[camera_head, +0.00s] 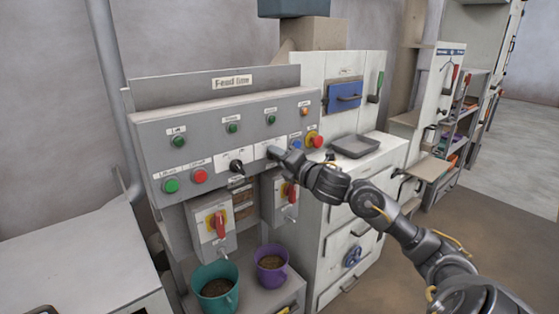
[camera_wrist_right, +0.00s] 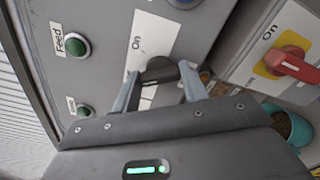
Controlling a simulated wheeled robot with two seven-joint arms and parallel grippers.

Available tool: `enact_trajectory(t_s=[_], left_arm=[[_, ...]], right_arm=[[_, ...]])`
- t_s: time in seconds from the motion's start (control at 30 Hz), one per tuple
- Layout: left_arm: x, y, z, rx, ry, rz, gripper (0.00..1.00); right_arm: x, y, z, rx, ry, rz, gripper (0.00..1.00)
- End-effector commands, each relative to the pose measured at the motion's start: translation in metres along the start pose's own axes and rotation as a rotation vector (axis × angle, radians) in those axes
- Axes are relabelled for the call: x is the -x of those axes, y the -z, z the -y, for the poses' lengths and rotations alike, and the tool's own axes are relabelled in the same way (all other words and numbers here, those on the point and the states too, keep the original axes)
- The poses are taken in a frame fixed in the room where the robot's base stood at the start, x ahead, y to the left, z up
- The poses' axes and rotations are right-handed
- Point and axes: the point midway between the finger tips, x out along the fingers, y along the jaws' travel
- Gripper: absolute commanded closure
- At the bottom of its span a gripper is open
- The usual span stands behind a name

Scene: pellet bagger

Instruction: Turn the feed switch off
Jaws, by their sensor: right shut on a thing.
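My right gripper (camera_head: 277,154) is at the front of the grey control panel (camera_head: 215,118) under the "Feed line" sign. In the right wrist view my right gripper (camera_wrist_right: 160,88) has its two fingers on either side of a black rotary knob (camera_wrist_right: 160,69) and is shut on it. The knob sits on a white plate (camera_wrist_right: 154,34) marked "On"; its other marking is partly hidden by the knob and fingers. A green lamp (camera_wrist_right: 76,45) labelled "Feed" is beside this plate. In the head view the gripper hides the knob. My left gripper is not in view.
Another black knob (camera_head: 236,166) is left of my right gripper. Below are two red-handled switches (camera_head: 219,223) (camera_head: 289,192), a teal bucket (camera_head: 215,288) and a purple bucket (camera_head: 271,265). A grey tray (camera_head: 354,146) lies on the cabinet.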

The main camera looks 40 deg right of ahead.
Motion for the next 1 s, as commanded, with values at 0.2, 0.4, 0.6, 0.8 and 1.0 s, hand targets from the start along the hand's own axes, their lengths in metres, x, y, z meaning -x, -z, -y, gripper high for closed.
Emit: enact_trajectory(t_s=[0.2,0.4,0.6,0.8,1.0], left_arm=[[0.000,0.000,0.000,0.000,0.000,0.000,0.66],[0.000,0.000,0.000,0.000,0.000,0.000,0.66],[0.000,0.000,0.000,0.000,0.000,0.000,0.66],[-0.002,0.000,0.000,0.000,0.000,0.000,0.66],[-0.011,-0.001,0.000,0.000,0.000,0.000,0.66]], right_arm=[[0.000,0.001,0.001,0.004,0.002,-0.003,0.79],[0.000,0.001,0.001,0.003,0.002,-0.002,0.37],[0.000,0.001,0.000,0.002,0.001,-0.001,0.35],[0.006,0.001,0.002,0.004,0.002,-0.001,0.35],[0.037,0.002,0.004,0.007,0.003,-0.003,0.35]])
